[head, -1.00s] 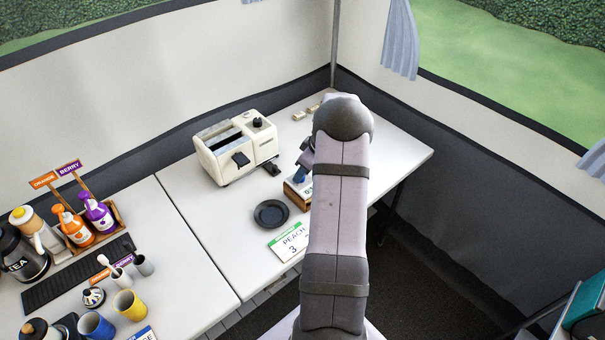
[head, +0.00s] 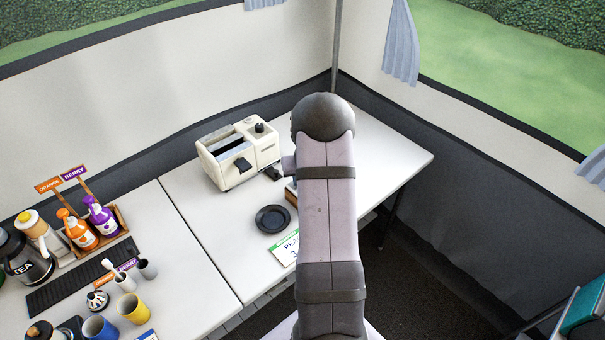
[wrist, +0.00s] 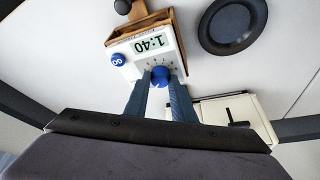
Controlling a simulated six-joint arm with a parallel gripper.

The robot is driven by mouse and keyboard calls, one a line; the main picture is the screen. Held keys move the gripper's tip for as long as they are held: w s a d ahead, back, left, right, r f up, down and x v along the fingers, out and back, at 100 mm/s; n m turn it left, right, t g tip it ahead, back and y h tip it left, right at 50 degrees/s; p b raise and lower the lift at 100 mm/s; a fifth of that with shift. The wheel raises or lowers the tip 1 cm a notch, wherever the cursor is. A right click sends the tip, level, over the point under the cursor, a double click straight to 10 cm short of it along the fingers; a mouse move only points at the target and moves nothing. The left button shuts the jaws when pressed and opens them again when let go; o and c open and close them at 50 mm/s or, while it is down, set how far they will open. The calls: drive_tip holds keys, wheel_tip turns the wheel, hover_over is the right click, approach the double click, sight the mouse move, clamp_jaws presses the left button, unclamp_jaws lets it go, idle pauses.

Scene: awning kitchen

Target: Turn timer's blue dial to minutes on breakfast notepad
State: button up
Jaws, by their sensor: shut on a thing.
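In the wrist view the timer has a white face in a wooden case (wrist: 167,17). Its display (wrist: 153,43) appears to read 1:40, and a blue button (wrist: 118,59) sits beside it. The blue dial (wrist: 160,72) lies between the fingertips of my gripper (wrist: 160,80), which is shut on it. Small marks ring the dial, too small to read. In the head view my arm hides the gripper and nearly all of the timer. A white notepad card with a green top (head: 284,251) reads "PEA" and 3; my arm covers its right part.
A cream toaster (head: 222,172) stands behind the timer, and a dark plate (head: 272,218) lies left of it. Bottles in a wooden rack (head: 123,219), a tea jug (head: 22,262) and cups (head: 133,307) stand on the left table. The table between is clear.

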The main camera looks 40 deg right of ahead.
drive_tip(key=shift+w+m+h, duration=0.1)
drive_tip(key=shift+m+h, duration=0.2)
drive_tip(key=shift+m, duration=0.5)
clamp_jaws()
drive_tip(key=shift+w+f+m+g+b, duration=0.15)
drive_tip(key=shift+m+g+b, duration=0.25)
drive_tip(key=shift+m+b, duration=0.3)
drive_tip(key=m+h+b, duration=0.1)
drive_tip(key=m+b, duration=0.2)
drive_tip(key=b, duration=0.2)
drive_tip(key=shift+a+f+g, duration=0.1)
drive_tip(key=shift+f+g, duration=0.05)
drive_tip(key=shift+g, duration=0.25)
drive_tip(key=b, duration=0.1)
drive_tip(key=m+b, duration=0.1)
drive_tip(key=b, duration=0.1)
drive_tip(key=shift+r+m+g, duration=0.2)
drive_tip(key=shift+m+g, duration=0.1)
drive_tip(key=shift+r, duration=0.1)
drive_tip(key=o, duration=1)
unclamp_jaws()
drive_tip(key=shift+a+r, duration=0.1)
drive_tip(key=shift+b+v, duration=0.85)
drive_tip(key=shift+v, duration=2.75)
